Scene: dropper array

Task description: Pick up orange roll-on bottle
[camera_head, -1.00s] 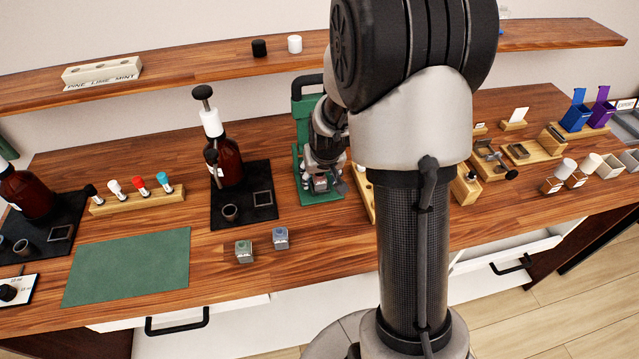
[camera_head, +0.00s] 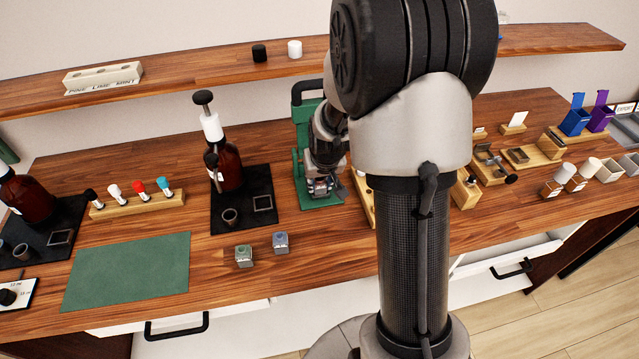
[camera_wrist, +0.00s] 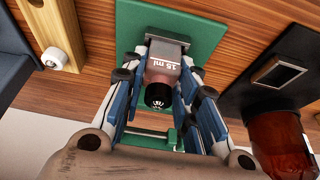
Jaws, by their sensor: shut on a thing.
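The roll-on bottle (camera_wrist: 162,65) shows in the wrist view as a small square bottle with a pinkish-brown tint, a white "15 ml" mark and a dark top. It stands at a dark square seat on the green press (camera_wrist: 205,25). My gripper (camera_wrist: 164,72) has its blue-grey fingers on both sides of the bottle, shut on it. In the head view my gripper (camera_head: 322,187) is low at the green press (camera_head: 308,115). The bottle is mostly hidden there by the fingers.
A dark mat (camera_head: 240,222) with a brown pump bottle (camera_head: 229,165) stands just left of the press. A green mat (camera_head: 130,270) lies clear at the left.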

